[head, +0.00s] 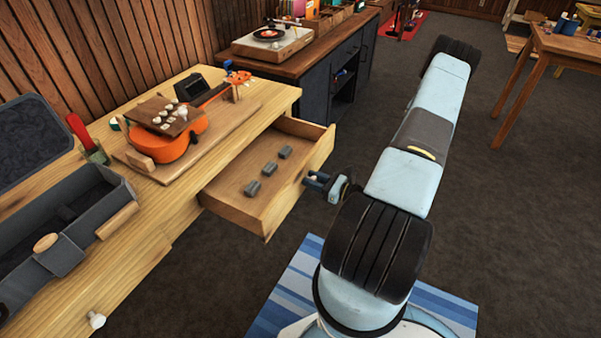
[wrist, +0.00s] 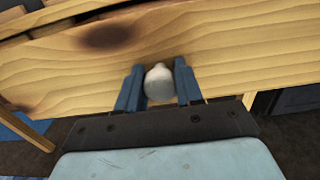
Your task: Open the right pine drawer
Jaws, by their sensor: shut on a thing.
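The right pine drawer (head: 232,197) stands well pulled out from the pine workbench (head: 262,108) in the head view, with several small grey blocks (head: 270,168) inside it. In the wrist view its pine front (wrist: 235,50) fills the upper part, with a dark knot at the left. My gripper (wrist: 160,88) is shut on the drawer's pale round knob (wrist: 159,82), one blue finger on each side. In the head view my gripper (head: 315,180) is at the drawer's front face, and the knob is mostly hidden there.
An orange ukulele (head: 172,143) lies on a wooden board on the bench. An open grey case (head: 75,220) is at the left. Another pale knob (head: 96,320) shows at the lower left. A dark cabinet (head: 340,75) with a turntable (head: 272,40) stands behind.

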